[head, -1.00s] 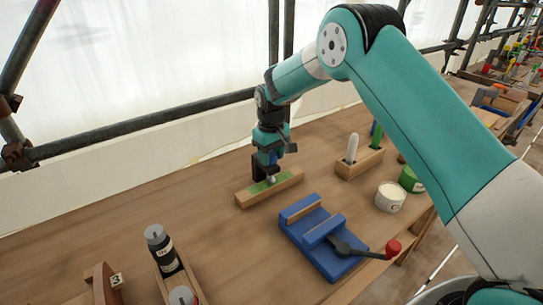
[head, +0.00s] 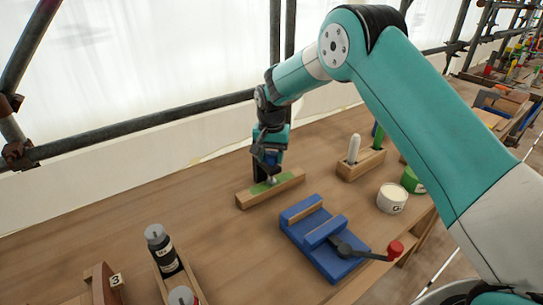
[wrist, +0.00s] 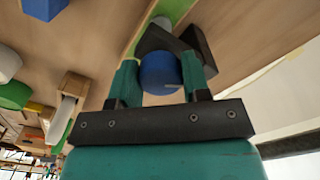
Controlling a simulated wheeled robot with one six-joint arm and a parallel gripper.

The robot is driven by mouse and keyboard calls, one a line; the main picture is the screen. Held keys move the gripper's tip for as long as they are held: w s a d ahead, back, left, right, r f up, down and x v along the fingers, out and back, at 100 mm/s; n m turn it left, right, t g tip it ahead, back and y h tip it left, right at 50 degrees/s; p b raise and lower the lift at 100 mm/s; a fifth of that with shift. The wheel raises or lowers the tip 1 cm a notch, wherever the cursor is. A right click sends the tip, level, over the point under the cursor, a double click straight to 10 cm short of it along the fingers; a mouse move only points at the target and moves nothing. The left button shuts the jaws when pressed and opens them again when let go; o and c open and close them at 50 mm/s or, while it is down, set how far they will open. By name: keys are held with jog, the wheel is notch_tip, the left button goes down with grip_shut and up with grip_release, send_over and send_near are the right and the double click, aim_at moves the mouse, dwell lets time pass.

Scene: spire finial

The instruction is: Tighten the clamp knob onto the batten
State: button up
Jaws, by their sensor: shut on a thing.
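The batten (head: 283,190) is a short wooden bar with a green strip on top, lying on the workbench left of the blue vise. My gripper (head: 268,162) is above its middle, pointing down. In the wrist view, my gripper's teal and black fingers are shut on the round blue clamp knob (wrist: 160,72). A small grey metal part (head: 273,179) shows between the fingers and the green strip. The fingers hide most of the clamp, so I cannot tell how tightly it sits on the batten.
The blue vise (head: 298,213) with a red-ended handle stands close in front. A wooden holder (head: 362,165) with upright tools, a white tub (head: 391,198) and a green tub (head: 411,180) are to the right. Bottles (head: 161,247) stand front left. A scaffold tube (head: 140,128) runs behind.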

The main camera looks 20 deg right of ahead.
aim_at(272, 155)
jog(key=shift+w+r+m, duration=0.1)
jog(key=shift+w+m, duration=0.05)
jog(key=shift+m, duration=0.35)
jog(key=o, duration=0.9)
jog(key=shift+o, duration=0.2)
notch_tip(272, 155, up, 17)
jog(key=b, duration=0.2)
jog(key=shift+r, duration=0.15)
